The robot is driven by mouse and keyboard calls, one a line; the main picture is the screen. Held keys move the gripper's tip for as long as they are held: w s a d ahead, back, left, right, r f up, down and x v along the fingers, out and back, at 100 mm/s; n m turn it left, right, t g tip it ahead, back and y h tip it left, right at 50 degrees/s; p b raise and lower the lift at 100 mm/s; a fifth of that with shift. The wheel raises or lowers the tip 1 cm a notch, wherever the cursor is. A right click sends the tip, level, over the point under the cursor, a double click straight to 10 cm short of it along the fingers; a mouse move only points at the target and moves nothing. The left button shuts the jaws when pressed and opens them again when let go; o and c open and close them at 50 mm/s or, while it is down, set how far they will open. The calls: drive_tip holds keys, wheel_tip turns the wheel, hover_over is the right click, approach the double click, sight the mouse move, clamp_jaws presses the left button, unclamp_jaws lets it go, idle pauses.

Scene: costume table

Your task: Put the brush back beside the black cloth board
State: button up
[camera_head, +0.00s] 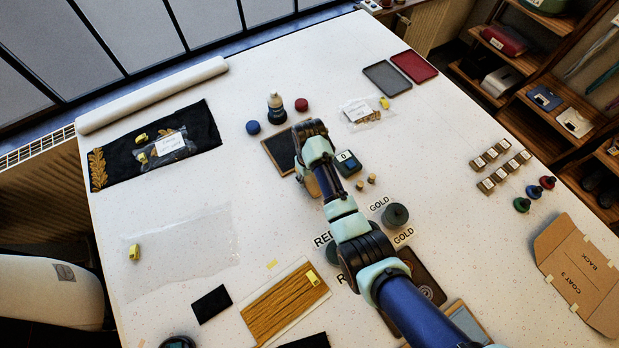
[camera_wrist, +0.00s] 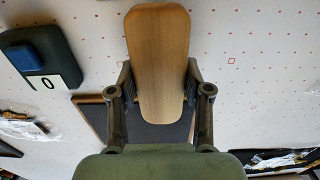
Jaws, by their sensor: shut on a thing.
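The brush shows a long, rounded light-wood back (camera_wrist: 157,60) in the wrist view. My gripper (camera_wrist: 160,100) is shut on it, one dark finger along each side. In the head view a tan part of the brush (camera_head: 312,186) shows below the end of my arm. The black cloth board (camera_head: 276,151) is a dark panel with a thin wooden rim, lying on the white table just left of my arm. In the wrist view the board (camera_wrist: 88,98) lies behind and below the fingers. The brush's underside is hidden, and its height above the table is hard to tell.
A dark device with a blue top and a "0" label (camera_head: 347,163) stands right of my gripper. A dark bottle (camera_head: 276,108), a blue-capped pot (camera_head: 253,127) and a red-capped pot (camera_head: 301,104) stand behind the board. The table (camera_head: 210,180) left of the board is clear.

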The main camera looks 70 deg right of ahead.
drive_tip(key=shift+f, duration=0.8)
drive_tip(key=shift+f, duration=0.1)
drive_tip(key=o, duration=1.1)
wheel_tip(320, 180, up, 12)
drive_tip(key=shift+r+p, duration=0.15)
drive_tip(key=shift+p, duration=0.4)
